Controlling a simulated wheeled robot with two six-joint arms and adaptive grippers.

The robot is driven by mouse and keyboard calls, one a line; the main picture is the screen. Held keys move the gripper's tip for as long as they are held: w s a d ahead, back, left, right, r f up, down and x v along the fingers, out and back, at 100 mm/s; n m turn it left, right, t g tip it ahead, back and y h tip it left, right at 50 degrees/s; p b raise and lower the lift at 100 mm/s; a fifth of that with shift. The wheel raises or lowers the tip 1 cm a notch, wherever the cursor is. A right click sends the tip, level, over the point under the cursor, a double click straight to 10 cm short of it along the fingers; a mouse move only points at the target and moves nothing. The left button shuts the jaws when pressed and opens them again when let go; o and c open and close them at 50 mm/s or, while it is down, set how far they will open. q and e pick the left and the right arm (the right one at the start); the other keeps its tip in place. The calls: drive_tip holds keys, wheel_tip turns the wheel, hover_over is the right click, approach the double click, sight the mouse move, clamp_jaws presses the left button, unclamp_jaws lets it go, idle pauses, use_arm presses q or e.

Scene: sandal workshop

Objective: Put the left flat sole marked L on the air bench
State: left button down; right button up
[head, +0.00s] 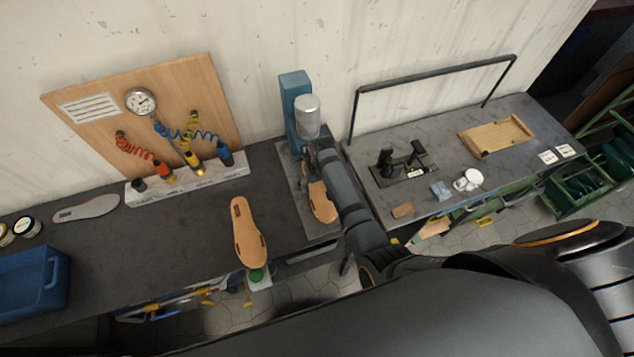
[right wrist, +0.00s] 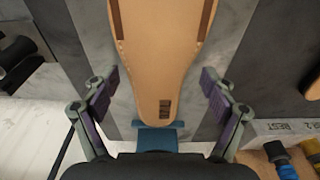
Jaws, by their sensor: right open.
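A tan sole (head: 321,203) lies on the grey plate of the blue press, partly covered by my right arm. Its narrow end, with a small dark mark too small to read, shows in the right wrist view (right wrist: 160,75). My right gripper (right wrist: 160,88) is open, with one finger on each side of that end, not visibly touching it. In the head view its fingers are hidden. Another tan sole (head: 249,232) with dark marks lies on the dark bench (head: 185,235) below the air hoses; I cannot read a letter on it. My left gripper is not in view.
The blue press (head: 293,88) stands behind the plate. A hose rack (head: 205,186) with several tools runs along the wall. A grey insole (head: 86,208) and blue crate (head: 32,280) are at left. A black fixture (head: 402,164) and wooden tray (head: 496,137) are at right.

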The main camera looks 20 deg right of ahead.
drive_tip(key=shift+c, duration=2.3)
drive_tip(key=c, duration=0.5)
drive_tip(key=shift+s+r, duration=0.15)
drive_tip(key=shift+s+r+p, duration=0.35)
drive_tip(key=shift+s+r, duration=0.5)
drive_tip(key=shift+r, duration=0.15)
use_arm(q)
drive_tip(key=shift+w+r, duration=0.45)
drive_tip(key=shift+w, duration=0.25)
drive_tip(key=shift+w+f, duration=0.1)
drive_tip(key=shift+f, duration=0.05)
